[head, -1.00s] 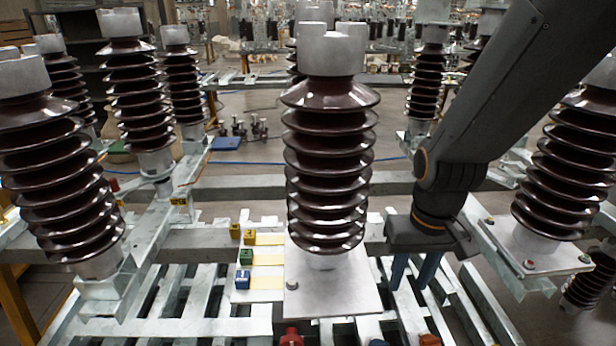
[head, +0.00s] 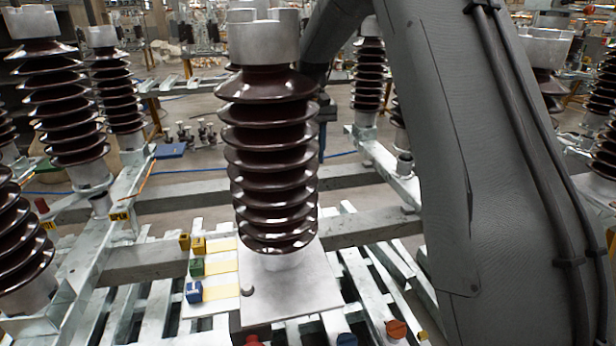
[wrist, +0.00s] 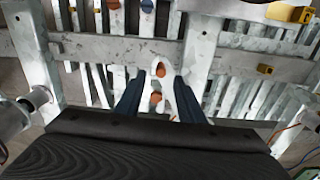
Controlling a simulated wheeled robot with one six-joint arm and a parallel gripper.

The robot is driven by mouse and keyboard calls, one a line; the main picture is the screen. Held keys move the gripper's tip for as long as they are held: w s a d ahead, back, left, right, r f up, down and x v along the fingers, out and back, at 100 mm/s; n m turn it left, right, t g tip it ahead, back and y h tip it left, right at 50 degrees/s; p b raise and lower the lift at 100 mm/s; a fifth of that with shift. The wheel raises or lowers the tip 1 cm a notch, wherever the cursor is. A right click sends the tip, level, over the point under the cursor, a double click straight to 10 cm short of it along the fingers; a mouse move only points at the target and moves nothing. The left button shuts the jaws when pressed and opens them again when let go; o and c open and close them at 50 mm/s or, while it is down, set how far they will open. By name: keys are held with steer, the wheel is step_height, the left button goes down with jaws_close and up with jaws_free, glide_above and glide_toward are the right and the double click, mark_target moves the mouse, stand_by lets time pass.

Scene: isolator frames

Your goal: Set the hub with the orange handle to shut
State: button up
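An orange cap or handle (head: 397,329) shows near the bottom edge of the head view, right of a blue one and a red one. In the wrist view, two small orange parts (wrist: 160,71) (wrist: 155,97) lie on a pale metal piece between my fingers. I cannot tell whether either is the same orange handle, nor how the hub is set. My gripper (wrist: 157,92) is open, its two dark blue fingers apart with nothing held. In the head view, part of my gripper (head: 325,130) shows behind the central insulator, mostly hidden.
A tall brown ribbed insulator (head: 268,165) stands on a pale plate in front of my gripper. Blue (head: 347,339) and red (head: 252,341) caps sit near it. Yellow, green and blue blocks (head: 194,291) lie left. Slatted metal frames surround everything.

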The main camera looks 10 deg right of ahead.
steer(key=shift+w+a, duration=0.15)
steer(key=shift+w, duration=0.15)
steer(key=shift+f, duration=0.3)
steer(key=shift+f+p, duration=0.9)
steer(key=shift+f, duration=2.65)
jaws_close()
